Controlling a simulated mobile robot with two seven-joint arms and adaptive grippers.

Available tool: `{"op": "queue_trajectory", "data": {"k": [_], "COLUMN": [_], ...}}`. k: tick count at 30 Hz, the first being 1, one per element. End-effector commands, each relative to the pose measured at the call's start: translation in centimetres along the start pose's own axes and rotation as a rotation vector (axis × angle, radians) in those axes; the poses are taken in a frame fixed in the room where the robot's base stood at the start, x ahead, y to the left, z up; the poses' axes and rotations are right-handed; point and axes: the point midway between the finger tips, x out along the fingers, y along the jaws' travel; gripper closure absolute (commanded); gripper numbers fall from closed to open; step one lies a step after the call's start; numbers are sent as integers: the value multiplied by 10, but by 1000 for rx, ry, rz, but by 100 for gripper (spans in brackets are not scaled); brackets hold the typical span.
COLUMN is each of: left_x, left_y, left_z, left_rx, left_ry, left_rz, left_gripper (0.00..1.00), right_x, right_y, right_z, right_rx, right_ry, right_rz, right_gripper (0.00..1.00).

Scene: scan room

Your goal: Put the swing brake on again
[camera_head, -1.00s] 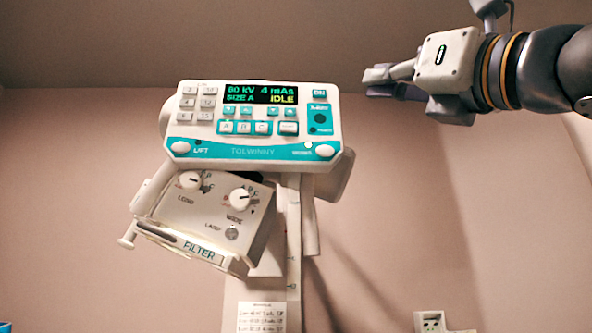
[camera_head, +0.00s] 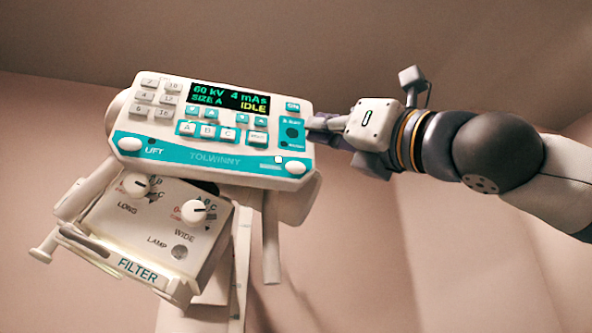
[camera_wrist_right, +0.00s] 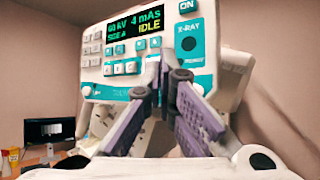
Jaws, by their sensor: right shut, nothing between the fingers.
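The control head's white and teal panel (camera_head: 215,125) is tilted in the head view, with its display reading IDLE. A round white button (camera_head: 295,168) sits at its lower right corner and a small pale switch (camera_head: 278,159) beside it; the label there is too small to read, so I cannot tell the brake's state. Another round white button (camera_head: 130,144) is by the word LIFT. My right gripper (camera_head: 312,124) is shut and empty at the panel's right edge. In the right wrist view, its fingers (camera_wrist_right: 160,75) overlap the panel's lower part; contact is unclear. My left gripper is out of view.
Below the panel hangs the white collimator box (camera_head: 160,225) with two knobs, a lamp button and a FILTER slot. A monitor (camera_wrist_right: 48,131) on a desk shows at the left of the right wrist view. The room right of the column looks free.

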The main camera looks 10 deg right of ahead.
Motion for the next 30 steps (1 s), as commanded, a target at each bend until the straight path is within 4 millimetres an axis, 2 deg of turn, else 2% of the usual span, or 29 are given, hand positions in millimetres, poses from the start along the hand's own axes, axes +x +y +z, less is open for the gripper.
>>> {"op": "queue_trajectory", "data": {"k": [12, 30], "left_x": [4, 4], "left_y": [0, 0], "left_z": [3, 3], "left_rx": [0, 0], "left_ry": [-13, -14], "left_rz": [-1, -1], "left_gripper": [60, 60], "right_x": [38, 42], "right_y": [-28, -30], "right_z": [-29, -30], "right_rx": [1, -1], "right_ry": [3, 0], "right_rz": [0, 1], "right_gripper": [100, 100]}}
